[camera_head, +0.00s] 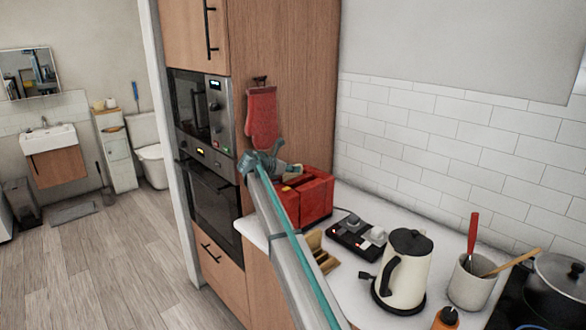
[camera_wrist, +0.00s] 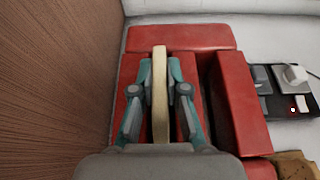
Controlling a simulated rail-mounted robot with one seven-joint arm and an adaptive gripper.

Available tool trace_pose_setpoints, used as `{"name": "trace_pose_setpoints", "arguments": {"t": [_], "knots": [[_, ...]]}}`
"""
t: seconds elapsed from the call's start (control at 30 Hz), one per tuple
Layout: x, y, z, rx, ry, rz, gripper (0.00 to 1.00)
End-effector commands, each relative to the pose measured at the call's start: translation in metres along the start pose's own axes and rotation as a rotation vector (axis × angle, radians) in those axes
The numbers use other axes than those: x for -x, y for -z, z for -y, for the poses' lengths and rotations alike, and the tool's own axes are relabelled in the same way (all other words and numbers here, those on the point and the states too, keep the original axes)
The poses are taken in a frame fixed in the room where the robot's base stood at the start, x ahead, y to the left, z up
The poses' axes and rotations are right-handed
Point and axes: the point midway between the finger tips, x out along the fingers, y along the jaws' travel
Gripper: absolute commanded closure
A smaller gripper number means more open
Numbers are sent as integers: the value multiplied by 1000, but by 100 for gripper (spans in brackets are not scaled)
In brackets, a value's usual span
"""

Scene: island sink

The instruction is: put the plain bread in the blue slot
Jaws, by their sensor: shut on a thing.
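The plain bread (camera_wrist: 160,95) is a thin pale slice, seen edge-on in the wrist view. My gripper (camera_wrist: 160,65) is shut on it, one teal finger on each side. The red toaster (camera_wrist: 240,105) lies below, and the slice is lined up along its left part. The fingers and slice hide much of that part, so I cannot tell how far the slice is in a slot. A dark slot shows to the right. In the head view my gripper (camera_head: 276,167) is at the toaster's (camera_head: 315,200) top. No blue marking is visible on the toaster.
A tall wooden cabinet side (camera_wrist: 60,90) stands close on the left. A power strip (camera_head: 358,235), a wooden rack (camera_head: 318,252), a cream kettle (camera_head: 405,268) and a utensil pot (camera_head: 470,285) stand to the right on the counter. A red mitt (camera_head: 261,118) hangs above.

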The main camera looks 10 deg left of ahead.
Motion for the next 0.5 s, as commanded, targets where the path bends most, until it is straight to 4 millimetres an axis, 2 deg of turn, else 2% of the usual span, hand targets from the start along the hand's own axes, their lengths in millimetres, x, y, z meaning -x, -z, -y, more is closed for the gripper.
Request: {"name": "trace_pose_setpoints", "arguments": {"t": [0.27, 0.3, 0.4, 0.43, 0.5], "knots": [[-1, 2, 0, 0, 0, 0, 100], [-1, 2, 0, 0, 0, 0, 82], [-1, 2, 0, 0, 0, 0, 65], [-1, 2, 0, 0, 0, 0, 61], [-1, 2, 0, 0, 0, 0, 61]]}}
